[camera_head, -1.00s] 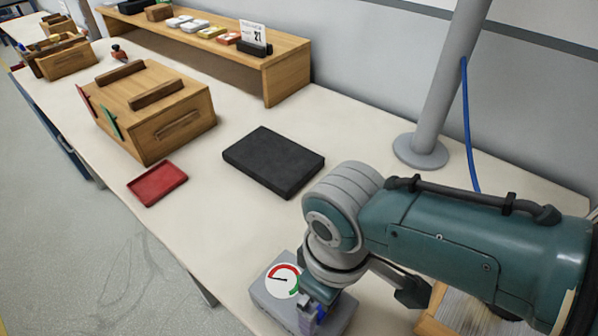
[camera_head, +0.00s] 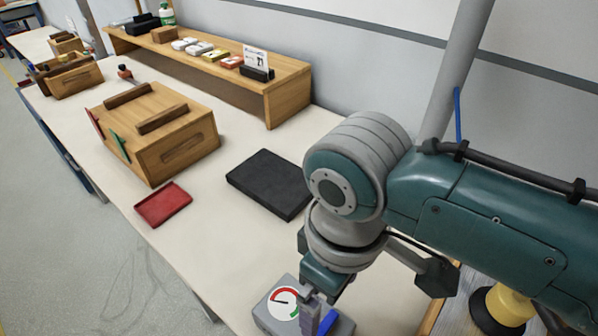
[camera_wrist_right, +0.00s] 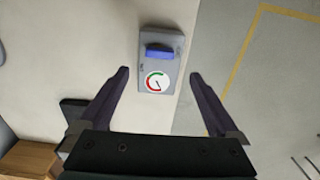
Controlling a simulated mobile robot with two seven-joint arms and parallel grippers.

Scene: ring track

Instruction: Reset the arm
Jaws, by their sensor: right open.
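My right arm comes in from the right in the head view. Its gripper (camera_head: 316,312) hangs over the grey box with a round red-and-green gauge (camera_head: 284,302). In the right wrist view the two fingers of my right gripper (camera_wrist_right: 160,72) are spread wide and empty. The grey box (camera_wrist_right: 178,75) lies on the white table between and beyond the fingertips, with its gauge dial and blue handle (camera_wrist_right: 159,52) in plain view. The fingers look apart from the box. My left gripper does not show.
A black flat block (camera_head: 268,184), a red tray (camera_head: 163,205) and a wooden box (camera_head: 185,150) stand on the white table (camera_head: 235,255) to the left. A wooden shelf (camera_head: 290,97) runs along the wall. A grey pole (camera_head: 458,70) stands behind my arm.

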